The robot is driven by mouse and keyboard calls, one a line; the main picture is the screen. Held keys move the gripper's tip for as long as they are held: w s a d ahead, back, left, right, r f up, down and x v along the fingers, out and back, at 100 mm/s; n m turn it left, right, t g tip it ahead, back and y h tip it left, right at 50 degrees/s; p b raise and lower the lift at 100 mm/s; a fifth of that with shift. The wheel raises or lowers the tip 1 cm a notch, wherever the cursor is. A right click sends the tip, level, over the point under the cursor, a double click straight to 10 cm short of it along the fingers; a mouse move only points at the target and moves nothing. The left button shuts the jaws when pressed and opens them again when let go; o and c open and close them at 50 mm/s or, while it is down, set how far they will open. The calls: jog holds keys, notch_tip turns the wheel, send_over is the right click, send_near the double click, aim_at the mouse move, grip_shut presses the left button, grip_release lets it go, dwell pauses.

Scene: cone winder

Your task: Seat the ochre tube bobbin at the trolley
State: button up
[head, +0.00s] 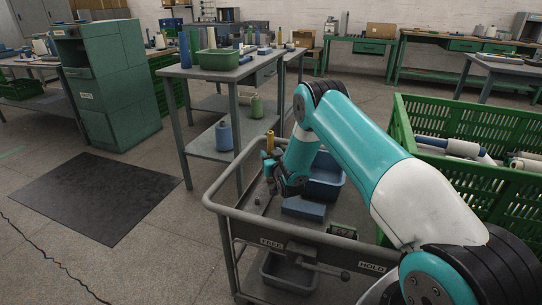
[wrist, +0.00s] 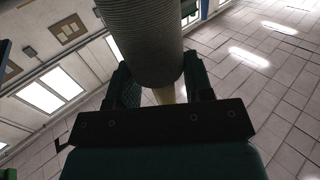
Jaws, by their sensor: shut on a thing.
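My gripper (head: 271,178) is above the left part of the grey trolley (head: 290,236). In the wrist view my gripper (wrist: 161,92) is shut on the bobbin, a dark grey ribbed cylinder (wrist: 147,38) with a pale ochre tube end between the fingers. In the head view the ochre top of the bobbin (head: 270,140) stands up at the gripper, roughly upright. The bobbin's lower end is hard to make out there, and I cannot tell whether it touches the trolley.
A blue bin (head: 325,186) and a blue block (head: 303,208) are on the trolley, behind and beside my gripper. A green crate of bobbins (head: 460,185) stands at right. A grey table (head: 205,73) with a green bin stands behind. Floor with a dark mat (head: 95,195) is clear at left.

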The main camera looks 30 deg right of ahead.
jog(key=shift+f+b, duration=0.3)
jog(key=shift+f, duration=0.1)
jog(key=o, duration=1)
notch_tip(320, 180, up, 20)
jog(key=shift+r+p, duration=0.1)
jog(key=shift+p, duration=0.85)
